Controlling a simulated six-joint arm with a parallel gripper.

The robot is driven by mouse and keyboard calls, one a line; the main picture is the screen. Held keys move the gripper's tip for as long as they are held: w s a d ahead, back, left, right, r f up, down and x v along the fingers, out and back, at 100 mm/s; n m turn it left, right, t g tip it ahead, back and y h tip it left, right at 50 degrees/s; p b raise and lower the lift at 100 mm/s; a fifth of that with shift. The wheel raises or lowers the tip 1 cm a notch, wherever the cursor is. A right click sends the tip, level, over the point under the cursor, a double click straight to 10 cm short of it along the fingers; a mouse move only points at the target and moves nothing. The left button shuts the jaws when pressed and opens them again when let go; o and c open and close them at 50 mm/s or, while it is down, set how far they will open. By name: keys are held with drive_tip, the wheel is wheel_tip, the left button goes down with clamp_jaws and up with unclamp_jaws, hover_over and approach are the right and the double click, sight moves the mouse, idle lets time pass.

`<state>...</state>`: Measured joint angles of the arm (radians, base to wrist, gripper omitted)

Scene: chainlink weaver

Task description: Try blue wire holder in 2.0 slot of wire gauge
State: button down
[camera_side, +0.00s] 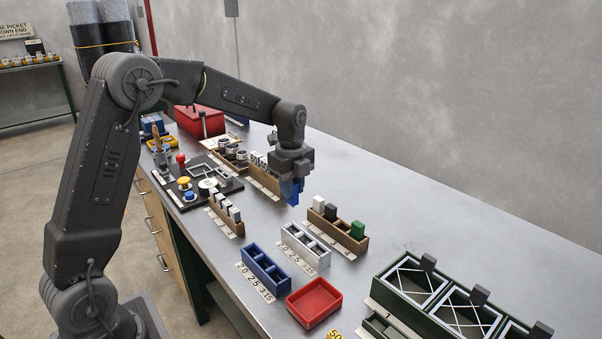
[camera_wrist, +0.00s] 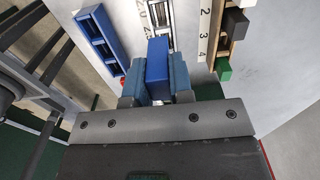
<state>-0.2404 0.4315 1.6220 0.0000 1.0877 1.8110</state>
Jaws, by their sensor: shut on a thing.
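My gripper (camera_side: 291,193) is shut on a blue block, the blue wire holder (camera_wrist: 158,60), which stands upright between the blue-grey fingers in the wrist view. In the side view the fingers hide most of it, and it hangs above the bench, behind the pale slotted rack. That pale rack (camera_side: 306,246) and a blue slotted rack (camera_side: 264,268) each carry a strip with numbers that look like 2.0, 2.5 and 3.15. I cannot tell which of them is the wire gauge. The blue rack (camera_wrist: 99,38) also shows in the wrist view. The held block partly hides the pale rack there.
A wooden rack (camera_side: 335,240) with white, black and green blocks stands right of the pale rack. A red tray (camera_side: 314,302) lies in front. Smaller wooden racks (camera_side: 226,216) and a dark tool board (camera_side: 198,184) stand to the left.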

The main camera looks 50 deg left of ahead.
drive_tip(key=shift+f, duration=4.4)
drive_tip(key=c, duration=0.9)
unclamp_jaws()
wheel_tip(320, 180, up, 13)
drive_tip(key=shift+f, duration=0.2)
drive_tip(key=shift+r, duration=0.6)
